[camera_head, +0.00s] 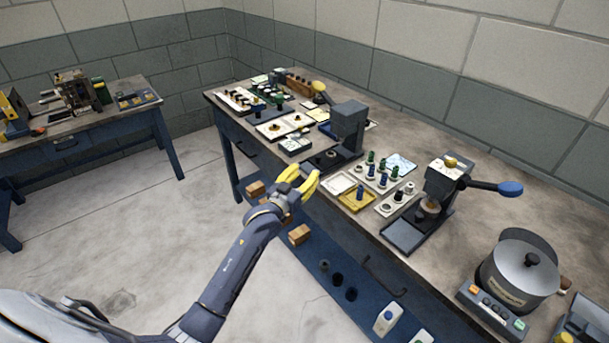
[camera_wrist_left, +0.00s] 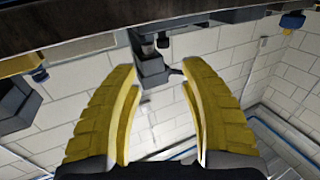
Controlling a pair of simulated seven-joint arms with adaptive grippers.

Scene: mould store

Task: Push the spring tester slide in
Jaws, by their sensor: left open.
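My left gripper (camera_head: 305,184) has yellow fingers spread apart and empty, at the front edge of the long bench. In the left wrist view its fingers (camera_wrist_left: 161,95) frame a dark grey device (camera_wrist_left: 152,68), seen upside down and apart from them. Two grey press-like devices stand on the bench. One (camera_head: 348,122) has a yellow knob and a dark base (camera_head: 331,160) reaching toward the front edge, just beyond the gripper. The other (camera_head: 443,185) has a blue-ended lever and a dark flat plate (camera_head: 404,235) in front. I cannot tell which is the spring tester, or its slide. My right gripper is out of view.
Between the devices lie small trays (camera_head: 357,199) with green, blue and white parts. Boards with small parts (camera_head: 284,126) fill the far end. A lower shelf (camera_head: 325,262) holds wooden blocks and bottles. A second bench (camera_head: 70,122) stands left.

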